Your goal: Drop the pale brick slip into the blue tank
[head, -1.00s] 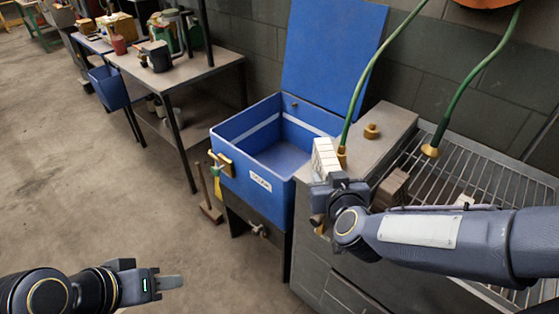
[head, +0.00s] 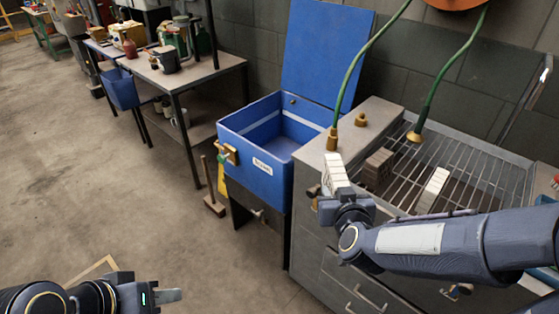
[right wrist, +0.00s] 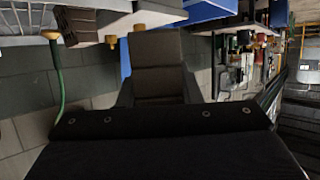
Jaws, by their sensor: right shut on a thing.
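The pale brick slip (head: 334,172) stands up from my right gripper (head: 341,194) in the head view. The gripper is shut on its lower end and holds it in front of the counter's left part, to the right of the blue tank. The blue tank (head: 256,172) is open, its lid (head: 322,55) raised against the wall, and its visible interior looks empty. My left gripper (head: 165,296) is low at the left, over the floor and away from the tank; its fingers overlap from this side. In the right wrist view a shaded, banded grey shape fills the middle.
Another pale brick (head: 433,190) and a dark brick (head: 378,168) lie on the wire rack (head: 460,155). A brass knob (head: 361,119) and green hoses (head: 445,80) are by the counter (head: 318,151). A wooden mallet (head: 213,200) stands on the floor left of the tank.

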